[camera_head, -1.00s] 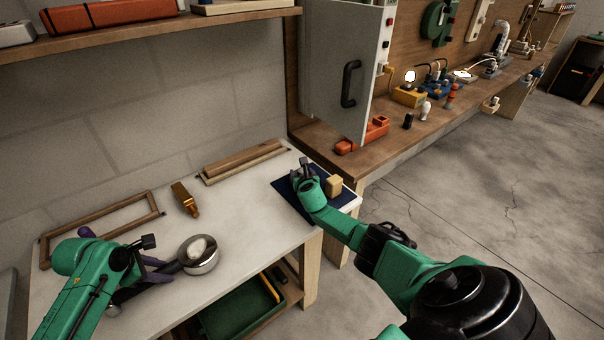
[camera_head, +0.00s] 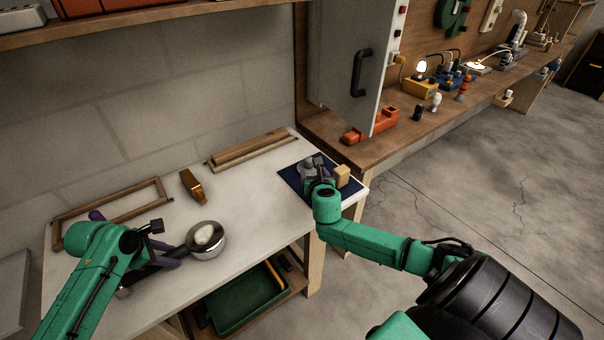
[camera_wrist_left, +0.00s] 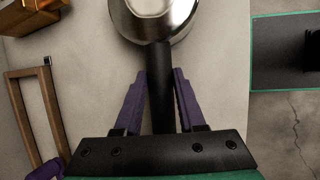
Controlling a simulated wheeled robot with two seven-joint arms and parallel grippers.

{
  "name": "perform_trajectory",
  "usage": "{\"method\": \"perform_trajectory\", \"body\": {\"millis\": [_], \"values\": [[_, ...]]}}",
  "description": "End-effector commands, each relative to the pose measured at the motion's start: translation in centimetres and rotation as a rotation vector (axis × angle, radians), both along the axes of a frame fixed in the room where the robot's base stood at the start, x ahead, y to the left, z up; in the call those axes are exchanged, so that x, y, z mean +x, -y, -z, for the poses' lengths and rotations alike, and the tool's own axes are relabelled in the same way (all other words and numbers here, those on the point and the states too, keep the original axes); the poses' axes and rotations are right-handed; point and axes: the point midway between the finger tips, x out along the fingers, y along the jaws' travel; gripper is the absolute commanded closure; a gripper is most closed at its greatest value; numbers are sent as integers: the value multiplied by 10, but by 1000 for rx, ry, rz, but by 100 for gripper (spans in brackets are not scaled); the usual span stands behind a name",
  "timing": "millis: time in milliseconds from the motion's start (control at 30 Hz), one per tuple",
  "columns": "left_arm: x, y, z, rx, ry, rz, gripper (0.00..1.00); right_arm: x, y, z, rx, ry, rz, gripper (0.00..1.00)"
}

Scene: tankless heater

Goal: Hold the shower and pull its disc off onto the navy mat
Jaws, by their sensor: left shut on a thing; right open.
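The shower (camera_head: 207,250) has a round shiny metal head with a pale round patch on its upper face; I cannot tell whether this is the disc. Its dark handle (camera_wrist_left: 159,85) lies between the purple fingers of my left gripper (camera_head: 170,250), which is shut on it; the left wrist view shows this too. The far part of the head is cut off there. The navy mat (camera_head: 292,178) lies at the right end of the white table. My right gripper (camera_head: 316,166) is open over the mat, and its arm hides part of it.
A tan block (camera_head: 342,175) stands at the mat's right side. A wooden frame (camera_head: 110,212), a brass-coloured piece (camera_head: 192,186) and a wooden rack (camera_head: 250,150) lie along the back of the table (camera_head: 160,215). A green tray (camera_head: 245,305) is below. A grey cabinet (camera_head: 345,60) stands beyond.

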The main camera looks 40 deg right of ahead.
Motion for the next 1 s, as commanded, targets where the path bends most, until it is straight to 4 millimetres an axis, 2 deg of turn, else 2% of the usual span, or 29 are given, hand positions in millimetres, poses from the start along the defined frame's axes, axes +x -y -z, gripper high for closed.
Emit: {"method": "perform_trajectory", "body": {"millis": [400,433,500,833,1000], "values": [[-1,0,1,2,-3,1,100,-4,-3,-3,1,2,0,30],[-1,0,1,1,-3,1,50,-4,-3,-3,1,2,0,30],[-1,0,1,1,-2,1,26,-4,-3,-3,1,2,0,30],[0,-1,-2,0,0,0,26,-4,-3,-3,2,2,-1,30],[-5,-12,-27,0,3,-1,26,-4,-3,-3,2,2,-1,30]]}}
